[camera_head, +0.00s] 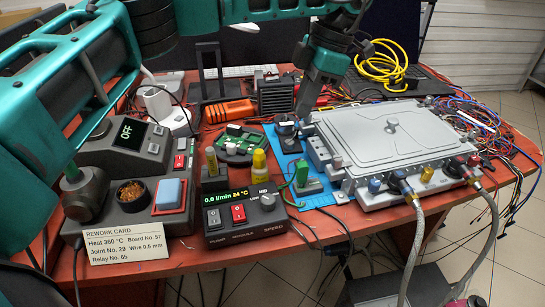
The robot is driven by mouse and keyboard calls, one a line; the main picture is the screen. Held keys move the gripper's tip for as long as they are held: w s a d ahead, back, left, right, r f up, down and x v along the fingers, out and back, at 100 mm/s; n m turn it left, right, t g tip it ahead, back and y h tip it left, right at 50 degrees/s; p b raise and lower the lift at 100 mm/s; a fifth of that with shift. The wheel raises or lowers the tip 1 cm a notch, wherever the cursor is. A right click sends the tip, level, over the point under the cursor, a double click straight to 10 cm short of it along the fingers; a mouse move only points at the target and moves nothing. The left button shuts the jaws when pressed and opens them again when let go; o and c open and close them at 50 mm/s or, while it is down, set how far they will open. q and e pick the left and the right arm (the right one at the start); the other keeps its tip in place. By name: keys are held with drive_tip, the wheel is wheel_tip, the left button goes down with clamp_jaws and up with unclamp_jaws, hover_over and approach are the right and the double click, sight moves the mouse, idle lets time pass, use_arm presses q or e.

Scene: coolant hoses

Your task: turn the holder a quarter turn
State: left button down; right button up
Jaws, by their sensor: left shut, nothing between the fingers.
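A low holder (237,145) with a green circuit board on it stands mid-table, behind the pump unit; I take this to be the holder, though I cannot be sure. My left gripper (304,110) reaches down from the top of the view, to the right of it and apart from it. Its fingers are shut and empty. My right gripper is not in view.
A grey flat-lidded unit (385,140) with braided hoses (417,240) fills the right. The pump unit (243,216) and soldering station (130,150) stand in front and left. Yellow bottles (258,162), an orange tool (229,111) and loose wires (480,125) crowd the red table.

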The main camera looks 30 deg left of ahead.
use_arm(q)
drive_tip(key=b, duration=0.2)
approach(268, 149)
drive_tip(key=s+d+f, duration=0.2)
drive_tip(key=s+f, duration=0.1)
drive_tip(key=s+d+f, duration=0.1)
drive_tip(key=shift+s+d+f, duration=0.3)
drive_tip(key=shift+s+f, duration=0.05)
drive_tip(key=shift+s+a+b, duration=0.35)
drive_tip(key=shift+s+a, duration=0.4)
drive_tip(key=shift+a, duration=0.2)
drive_tip(key=shift+s+a, duration=0.35)
drive_tip(key=shift+a, duration=0.05)
drive_tip(key=shift+s+a, duration=0.1)
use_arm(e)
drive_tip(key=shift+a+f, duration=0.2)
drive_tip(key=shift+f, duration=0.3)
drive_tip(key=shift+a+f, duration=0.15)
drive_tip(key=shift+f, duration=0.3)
use_arm(q)
drive_tip(key=shift+s+a+m+p, duration=0.1)
drive_tip(key=shift+s+m+p, duration=0.25)
drive_tip(key=shift+m, duration=0.15)
drive_tip(key=shift+s+a, duration=0.1)
drive_tip(key=shift+s, duration=0.15)
drive_tip(key=shift+m, duration=0.3)
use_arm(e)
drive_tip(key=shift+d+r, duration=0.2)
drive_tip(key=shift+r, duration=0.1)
